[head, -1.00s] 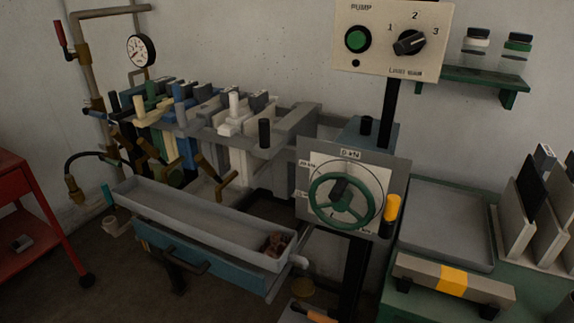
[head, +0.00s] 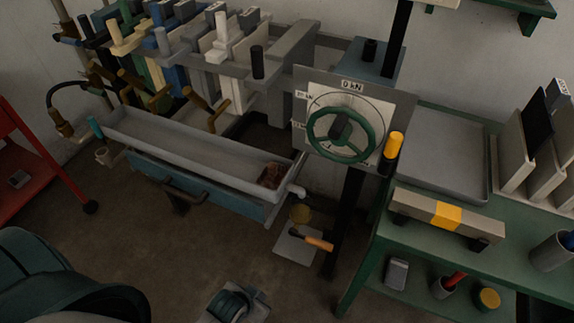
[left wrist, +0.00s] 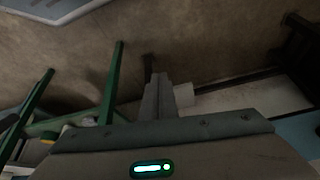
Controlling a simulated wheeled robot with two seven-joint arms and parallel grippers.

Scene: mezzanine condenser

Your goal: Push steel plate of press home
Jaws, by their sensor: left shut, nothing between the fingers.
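The press stands at upper left with a row of hanging plates in white, blue, cream and grey. A grey steel-looking plate (head: 289,82) stands at the row's right end, left of the dial. A black upright handle (head: 257,62) stands beside it; which piece it belongs to is unclear. A green handwheel (head: 341,135) sits before the 0 kN dial. My left gripper (head: 236,303) is low at the bottom, well below and apart from the press; its fingertips are unclear there. In the left wrist view its fingers (left wrist: 156,95) are together and empty. My right gripper is out of view.
A long grey trough (head: 190,150) lies below the plates. A green bench (head: 445,240) with a yellow-banded bar (head: 447,214) stands at right. An orange-handled tool (head: 315,240) lies on a low surface. A red cart (head: 25,165) is at left. Floor before the trough looks clear.

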